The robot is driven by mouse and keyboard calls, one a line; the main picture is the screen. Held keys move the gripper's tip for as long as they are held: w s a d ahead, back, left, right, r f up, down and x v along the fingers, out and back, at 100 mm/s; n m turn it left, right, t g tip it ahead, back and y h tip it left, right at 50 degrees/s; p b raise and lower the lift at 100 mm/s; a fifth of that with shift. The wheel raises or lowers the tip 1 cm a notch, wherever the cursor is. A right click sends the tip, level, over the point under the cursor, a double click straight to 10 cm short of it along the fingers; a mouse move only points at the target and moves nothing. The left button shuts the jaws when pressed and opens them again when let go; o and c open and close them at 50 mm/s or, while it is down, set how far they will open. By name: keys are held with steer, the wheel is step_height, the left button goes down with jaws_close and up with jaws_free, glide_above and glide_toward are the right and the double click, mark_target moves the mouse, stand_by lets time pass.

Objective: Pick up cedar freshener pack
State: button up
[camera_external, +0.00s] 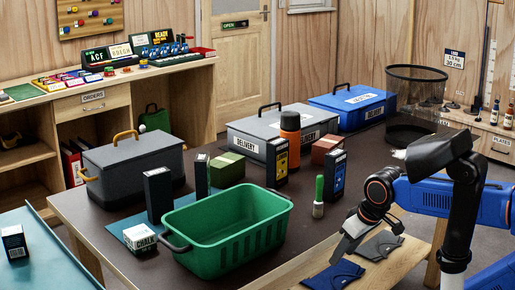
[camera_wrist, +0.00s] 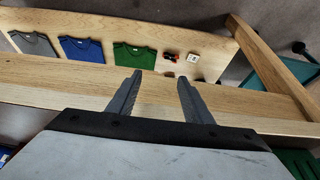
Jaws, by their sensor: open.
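I cannot tell which thing is the cedar freshener pack; no label that names it is readable. In the wrist view, a small red and dark item (camera_wrist: 169,57) and a small white box-like item (camera_wrist: 193,58) lie on a light wooden board (camera_wrist: 215,45), too small to identify. My gripper (camera_wrist: 160,78) is open and empty, its fingers pointing toward these two items and apart from them. In the external view my gripper (camera_external: 340,250) hangs near folded clothing at the right front of the dark table.
Grey (camera_wrist: 34,44), blue (camera_wrist: 84,50) and green (camera_wrist: 134,56) folded shirts lie in a row on the board. The dark table (camera_external: 110,210) holds a green basket (camera_external: 225,235), an orange bottle (camera_external: 290,122), several upright boxes and lidded cases. A wire bin (camera_external: 415,85) stands behind.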

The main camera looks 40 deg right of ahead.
steer(key=shift+o, duration=0.4)
step_height(320, 180, up, 35)
steer(key=w+a+r+m+g, duration=0.1)
steer(key=w+a+r+m, duration=0.15)
steer(key=w, duration=0.35)
steer(key=w+a+r+m, duration=0.2)
steer(key=w+m, duration=0.1)
steer(key=w, duration=0.3)
steer(key=m+g, duration=0.4)
steer(key=m, duration=1)
glide_above(159, 196)
steer(key=w+d, duration=0.1)
steer(key=w, duration=0.1)
step_height(159, 196, down, 6)
steer(key=f, duration=1.5)
steer(key=shift+s+d+f, duration=0.1)
steer(key=shift+s+f, duration=0.1)
steer(key=shift+f, duration=3.3)
steer(key=c, duration=1.2)
